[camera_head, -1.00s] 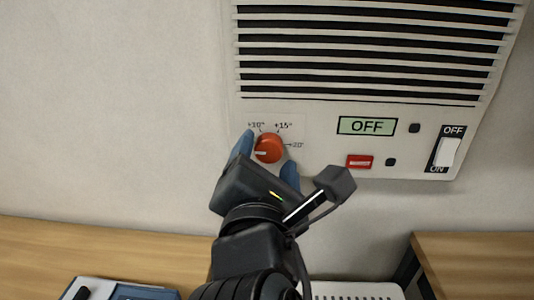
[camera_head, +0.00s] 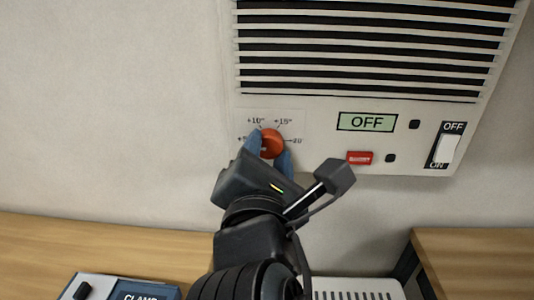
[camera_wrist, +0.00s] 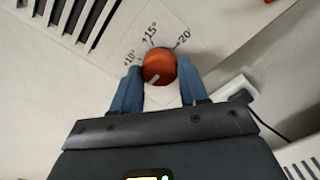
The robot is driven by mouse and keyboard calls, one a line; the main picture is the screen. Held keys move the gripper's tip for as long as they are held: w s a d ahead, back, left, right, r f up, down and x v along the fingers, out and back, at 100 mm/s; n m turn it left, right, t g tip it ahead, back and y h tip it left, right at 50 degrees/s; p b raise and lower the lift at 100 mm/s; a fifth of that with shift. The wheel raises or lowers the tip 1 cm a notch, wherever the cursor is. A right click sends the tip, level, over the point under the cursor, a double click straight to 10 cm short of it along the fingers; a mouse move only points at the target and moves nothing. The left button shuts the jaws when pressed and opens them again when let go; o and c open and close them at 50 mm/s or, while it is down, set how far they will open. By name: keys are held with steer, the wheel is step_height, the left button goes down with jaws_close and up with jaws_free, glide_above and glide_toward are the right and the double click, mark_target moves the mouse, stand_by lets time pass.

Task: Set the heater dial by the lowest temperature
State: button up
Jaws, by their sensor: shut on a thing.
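The orange-red heater dial (camera_head: 271,142) sits at the lower left of the white wall heater (camera_head: 320,112). Printed marks +10°, +15° and +20° stand around it, and a partly hidden mark starting with +5 is at its left. My gripper (camera_head: 268,156) has its blue fingers on either side of the dial and is shut on it. In the wrist view the dial (camera_wrist: 160,64) is between the fingertips, and its white pointer line is at its lower left, away from the three readable marks. The heater's display (camera_head: 367,122) reads OFF.
A red button (camera_head: 359,157) and a white OFF/ON rocker switch (camera_head: 447,148) are to the right of the dial. Below are wooden tops (camera_head: 110,246), a blue device marked CLAMP (camera_head: 140,294) and a white slotted unit (camera_head: 352,289). The wall at left is bare.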

steer(key=shift+m, duration=0.3)
steer(key=m, duration=0.5)
steer(key=shift+f, duration=0.1)
steer(key=m+b, duration=0.2)
steer(key=m, duration=0.4)
steer(key=shift+f+m, duration=0.1)
steer(key=shift+m, duration=0.2)
steer(key=m+b, duration=0.3)
steer(key=m, duration=0.3)
steer(key=m+b, duration=0.2)
steer(key=m, duration=0.3)
steer(key=shift+b, duration=0.4)
steer(key=shift+m, duration=0.3)
steer(key=o, duration=1.1)
steer(key=shift+c, duration=0.2)
steer(key=shift+r, duration=0.2)
